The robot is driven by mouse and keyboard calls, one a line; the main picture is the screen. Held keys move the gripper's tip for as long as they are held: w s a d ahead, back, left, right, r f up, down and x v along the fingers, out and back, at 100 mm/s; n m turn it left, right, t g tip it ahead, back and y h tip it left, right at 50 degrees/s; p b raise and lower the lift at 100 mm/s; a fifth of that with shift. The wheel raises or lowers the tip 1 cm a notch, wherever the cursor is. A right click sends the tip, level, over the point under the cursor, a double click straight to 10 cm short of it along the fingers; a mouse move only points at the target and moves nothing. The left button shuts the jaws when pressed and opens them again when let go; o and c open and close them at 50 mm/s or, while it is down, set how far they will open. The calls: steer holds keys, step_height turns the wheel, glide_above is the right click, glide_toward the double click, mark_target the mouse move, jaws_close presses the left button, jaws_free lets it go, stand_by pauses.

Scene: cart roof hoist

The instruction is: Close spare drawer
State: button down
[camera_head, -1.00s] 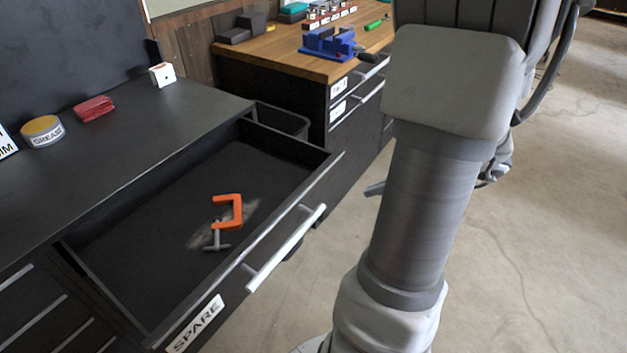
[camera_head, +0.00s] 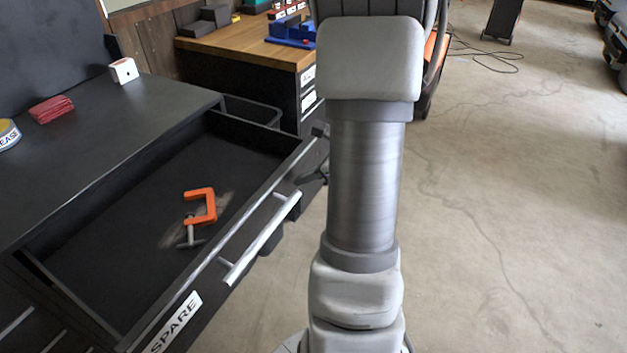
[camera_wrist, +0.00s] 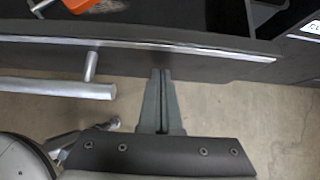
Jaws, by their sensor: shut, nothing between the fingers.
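The spare drawer (camera_head: 95,235) stands pulled open at the left in the head view, its front bearing a SPARE label (camera_head: 174,322) and a silver bar handle (camera_head: 262,240). An orange clamp (camera_head: 203,205) lies inside; part of it shows in the wrist view (camera_wrist: 152,4). My gripper (camera_wrist: 160,74) is shut and empty in the wrist view. Its fingertips are at the drawer's front panel (camera_wrist: 205,64), right of the handle (camera_wrist: 55,87). I cannot tell whether they touch it. In the head view my arm hides most of the gripper.
A black worktop (camera_head: 110,125) above the drawer carries a red cloth-like item (camera_head: 51,109), a white block (camera_head: 123,71) and a grease tin (camera_head: 8,134). A wooden bench (camera_head: 240,45) with a blue vise (camera_head: 292,33) stands behind.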

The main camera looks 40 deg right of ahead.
stand_by(0.3)
steer(key=p, duration=0.5)
glide_above(203, 156)
steer(key=shift+s+d, duration=0.1)
steer(key=shift+r, duration=0.25)
